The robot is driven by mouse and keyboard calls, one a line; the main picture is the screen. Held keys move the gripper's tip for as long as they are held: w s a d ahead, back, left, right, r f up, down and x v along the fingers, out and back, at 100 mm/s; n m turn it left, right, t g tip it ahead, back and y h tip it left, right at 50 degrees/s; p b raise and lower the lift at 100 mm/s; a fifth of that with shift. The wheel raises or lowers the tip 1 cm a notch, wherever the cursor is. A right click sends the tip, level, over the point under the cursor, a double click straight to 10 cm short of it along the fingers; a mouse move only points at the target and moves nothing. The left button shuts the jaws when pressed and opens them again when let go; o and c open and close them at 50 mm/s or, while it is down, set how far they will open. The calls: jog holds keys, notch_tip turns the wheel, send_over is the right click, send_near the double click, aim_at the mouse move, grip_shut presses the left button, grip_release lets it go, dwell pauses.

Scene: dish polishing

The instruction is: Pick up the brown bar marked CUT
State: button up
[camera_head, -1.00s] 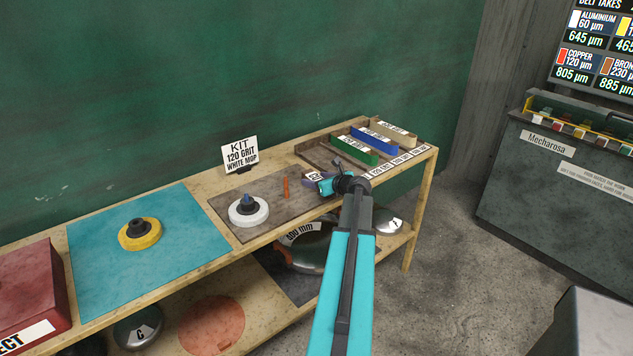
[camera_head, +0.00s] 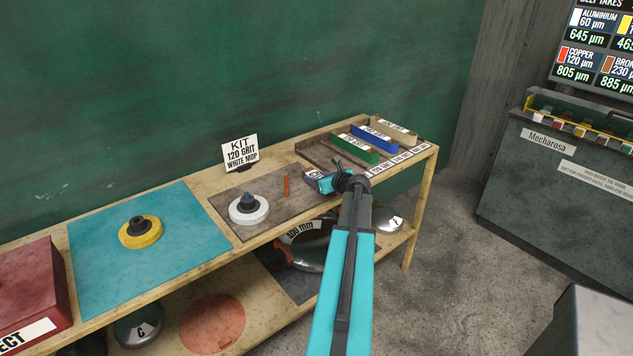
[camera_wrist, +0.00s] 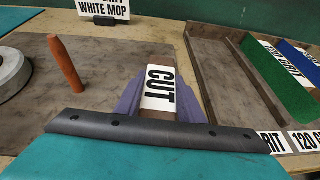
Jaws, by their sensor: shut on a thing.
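The brown bar marked CUT (camera_wrist: 160,88) sits between the two purple fingers of my gripper (camera_wrist: 159,98) in the wrist view. Its white label faces up and reads clearly. My gripper also shows in the head view (camera_head: 319,179), at the right part of the brown mat (camera_head: 228,204), and it is shut on the bar. In the head view the bar is small and mostly covered by the gripper. I cannot tell whether its underside touches the mat.
An orange stick (camera_head: 286,186) stands left of my gripper, beside a white mop (camera_head: 248,209). A tray with green (camera_head: 354,154), blue and tan bars lies to the right. The KIT sign (camera_head: 240,152) stands behind. Left are a teal mat (camera_head: 100,280) and yellow mop (camera_head: 140,233).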

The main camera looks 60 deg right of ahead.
aim_at(317, 176)
jog(key=shift+r, duration=0.2)
jog(key=shift+r+b, duration=0.7)
jog(key=shift+r, duration=4.2)
